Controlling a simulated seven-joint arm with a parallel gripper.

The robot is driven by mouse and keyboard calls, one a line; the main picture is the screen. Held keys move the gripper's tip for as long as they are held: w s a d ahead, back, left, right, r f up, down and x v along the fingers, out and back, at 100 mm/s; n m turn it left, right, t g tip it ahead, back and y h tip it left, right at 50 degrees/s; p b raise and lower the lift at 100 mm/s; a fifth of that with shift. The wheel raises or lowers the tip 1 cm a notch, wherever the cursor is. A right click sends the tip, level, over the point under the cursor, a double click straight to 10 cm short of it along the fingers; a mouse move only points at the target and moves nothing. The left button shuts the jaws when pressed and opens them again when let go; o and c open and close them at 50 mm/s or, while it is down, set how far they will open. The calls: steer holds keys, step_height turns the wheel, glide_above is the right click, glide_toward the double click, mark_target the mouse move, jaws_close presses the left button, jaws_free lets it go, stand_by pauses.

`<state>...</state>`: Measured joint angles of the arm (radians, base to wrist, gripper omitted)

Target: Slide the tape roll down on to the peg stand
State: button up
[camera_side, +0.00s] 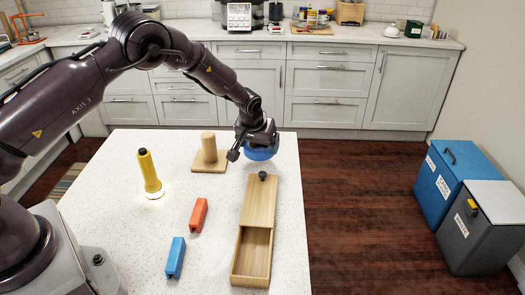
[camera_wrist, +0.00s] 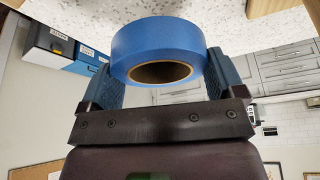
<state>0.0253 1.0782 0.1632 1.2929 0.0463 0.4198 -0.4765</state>
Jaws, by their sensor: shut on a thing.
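The blue tape roll (camera_side: 262,153) is held in my gripper (camera_side: 258,146), at the far right part of the table, to the right of the peg stand. In the wrist view the tape roll (camera_wrist: 158,48) sits between the two fingers of my gripper (camera_wrist: 155,70), its brown core opening facing the camera. The peg stand (camera_side: 209,152) is a wooden peg upright on a square wooden base, and the peg is bare. The roll is apart from the peg. How high the roll is above the table is hard to tell.
A wooden box with a sliding lid (camera_side: 258,203) stands just in front of the roll. A yellow flashlight (camera_side: 149,174) stands left of the peg stand. Red (camera_side: 198,215) and blue (camera_side: 176,257) blocks lie nearer the front. The white table (camera_side: 120,222) has free room between them.

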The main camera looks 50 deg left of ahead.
steer(key=s+r, duration=0.2)
steer(key=r, duration=0.1)
steer(key=s+r, duration=0.1)
steer(key=shift+s+d+r, duration=0.2)
steer(key=shift+d+r, duration=0.05)
steer(key=s+r, duration=0.3)
steer(key=s, duration=0.5)
step_height(320, 180, up, 5)
steer(key=n+g+y, duration=0.1)
steer(key=n, duration=0.4)
glide_above(209, 146)
steer(key=a, duration=0.1)
steer(key=shift+w+a, duration=0.2)
steer(key=shift+w, duration=0.15)
steer(key=shift+y, duration=0.3)
steer(key=shift+f, duration=2.9)
steer(key=shift+f, duration=4.4)
steer(key=o, duration=0.7)
